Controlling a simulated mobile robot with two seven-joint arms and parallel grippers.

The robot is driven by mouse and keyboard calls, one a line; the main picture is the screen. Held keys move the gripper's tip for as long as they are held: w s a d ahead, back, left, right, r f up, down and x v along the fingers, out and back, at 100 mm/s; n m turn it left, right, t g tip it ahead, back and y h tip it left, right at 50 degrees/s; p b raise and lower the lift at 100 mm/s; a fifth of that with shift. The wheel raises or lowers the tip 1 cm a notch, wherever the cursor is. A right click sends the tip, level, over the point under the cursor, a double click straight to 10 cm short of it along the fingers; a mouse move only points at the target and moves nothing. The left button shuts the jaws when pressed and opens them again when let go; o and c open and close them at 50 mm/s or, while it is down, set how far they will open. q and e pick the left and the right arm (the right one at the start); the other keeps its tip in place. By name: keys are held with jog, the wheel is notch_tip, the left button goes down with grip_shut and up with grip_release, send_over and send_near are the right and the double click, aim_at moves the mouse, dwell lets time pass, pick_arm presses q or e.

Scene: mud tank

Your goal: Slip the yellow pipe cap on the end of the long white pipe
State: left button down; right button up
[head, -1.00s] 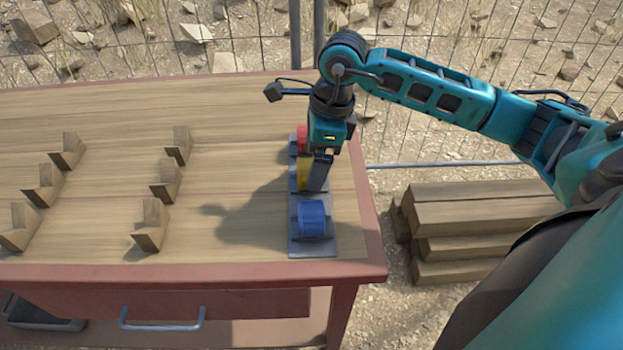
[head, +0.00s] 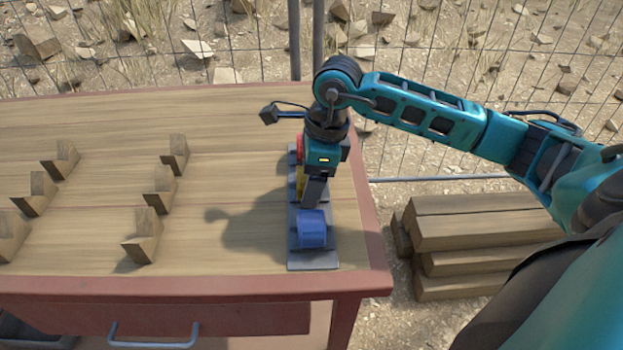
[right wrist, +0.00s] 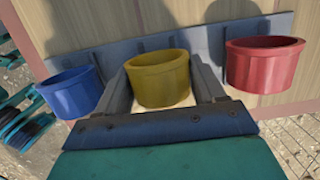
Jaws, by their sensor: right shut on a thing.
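The yellow pipe cap (right wrist: 158,82) sits between the two fingers of my right gripper (right wrist: 160,92) in the right wrist view. The gripper is shut on it, with a finger on each side. In the head view my right gripper (head: 313,190) points down at the grey rack (head: 313,263), and only a sliver of the yellow cap (head: 300,180) shows beside it. The cap is still at its place in the rack's row. The long white pipe and my left gripper are not in view.
A blue cap (head: 312,229) stands at the rack's near end and a red cap (head: 299,147) at its far end, either side of the yellow one. Several wooden V-blocks (head: 143,238) stand empty at left on the bench (head: 240,115). Timber (head: 480,230) lies stacked at right.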

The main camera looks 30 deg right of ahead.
jog(key=shift+c, duration=0.7)
notch_tip(320, 180, up, 8)
jog(key=p, duration=0.5)
jog(key=shift+a, duration=0.1)
